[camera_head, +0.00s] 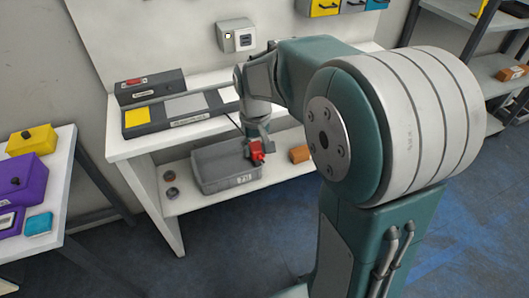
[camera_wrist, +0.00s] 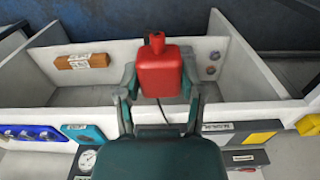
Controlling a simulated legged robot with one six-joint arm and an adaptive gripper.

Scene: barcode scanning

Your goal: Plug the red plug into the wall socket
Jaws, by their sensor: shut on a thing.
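The red plug (camera_head: 257,150) is held in my gripper (camera_head: 254,142), in front of the workbench and above the grey bin in the head view. In the wrist view the red plug (camera_wrist: 159,70) sits between the two fingers of my gripper (camera_wrist: 158,82), with its narrow end pointing away from the palm. A dark cable runs from behind the plug toward my gripper. The wall socket (camera_head: 236,36) is a light grey box on the back panel, above the bench top and up and left of my gripper. The wall socket does not show clearly in the wrist view.
A grey bin (camera_head: 208,172) stands on the lower shelf, with an orange-brown box (camera_head: 299,154) right of it. The bench top holds a dark tray (camera_head: 140,122) with coloured pads. A side table (camera_head: 55,205) with yellow and purple boxes stands at the left.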

